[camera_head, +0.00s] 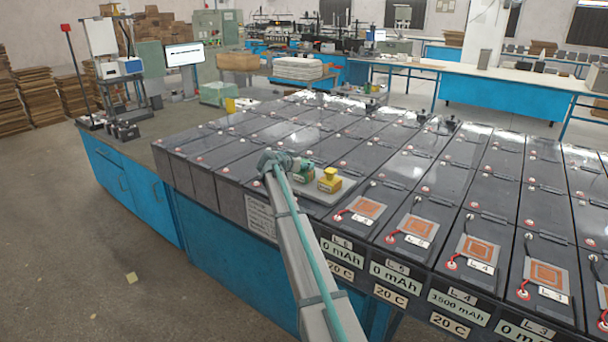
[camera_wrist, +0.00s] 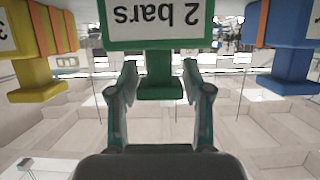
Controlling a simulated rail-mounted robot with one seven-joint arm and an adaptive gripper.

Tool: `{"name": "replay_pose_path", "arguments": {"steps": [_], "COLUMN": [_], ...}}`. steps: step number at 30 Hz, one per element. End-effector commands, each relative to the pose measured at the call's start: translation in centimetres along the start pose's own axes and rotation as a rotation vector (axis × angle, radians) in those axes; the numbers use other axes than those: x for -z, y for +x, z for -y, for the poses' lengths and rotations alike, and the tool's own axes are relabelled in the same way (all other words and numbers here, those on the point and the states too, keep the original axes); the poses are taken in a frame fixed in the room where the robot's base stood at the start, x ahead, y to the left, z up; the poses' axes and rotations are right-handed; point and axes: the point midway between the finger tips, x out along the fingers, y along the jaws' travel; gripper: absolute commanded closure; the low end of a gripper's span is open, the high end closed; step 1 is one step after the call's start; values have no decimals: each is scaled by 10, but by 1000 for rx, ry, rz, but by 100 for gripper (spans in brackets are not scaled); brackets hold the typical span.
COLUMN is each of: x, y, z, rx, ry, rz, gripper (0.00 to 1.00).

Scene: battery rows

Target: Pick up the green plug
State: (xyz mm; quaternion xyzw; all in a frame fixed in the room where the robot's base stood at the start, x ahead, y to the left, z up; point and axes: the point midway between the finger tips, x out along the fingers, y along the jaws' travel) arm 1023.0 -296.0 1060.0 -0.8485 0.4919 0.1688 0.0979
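The green plug (camera_wrist: 158,68) is in the middle of the wrist view, with an upside-down "2 bars" label on its block. My gripper (camera_wrist: 160,76) has its two fingers apart, one on each side of the plug's narrow green part; I see no clear contact. In the head view the green plug (camera_head: 305,173) stands on a light plate (camera_head: 347,186) on the batteries, just right of my gripper (camera_head: 286,163). My gripper's fingertips are hard to make out there.
A yellow plug (camera_head: 329,181) stands beside the green one; it also shows at left in the wrist view (camera_wrist: 38,75). A blue plug (camera_wrist: 287,62) is at right there. Dark battery rows (camera_head: 400,150) surround the plate. A monitor (camera_head: 185,54) stands behind.

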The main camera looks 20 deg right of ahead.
Motion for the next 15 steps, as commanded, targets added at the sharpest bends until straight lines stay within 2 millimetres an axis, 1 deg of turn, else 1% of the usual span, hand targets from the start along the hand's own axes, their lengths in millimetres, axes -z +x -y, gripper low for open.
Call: {"name": "replay_pose_path", "arguments": {"steps": [1,6,7,8,15], "x": [0,0,0,0,1], "y": [0,0,0,0,0], "z": [0,0,0,0,0], "rx": [0,0,0,0,0], "ry": [0,0,0,0,0], "rz": [0,0,0,0,-1], "gripper": [64,92,98,100,100]}}
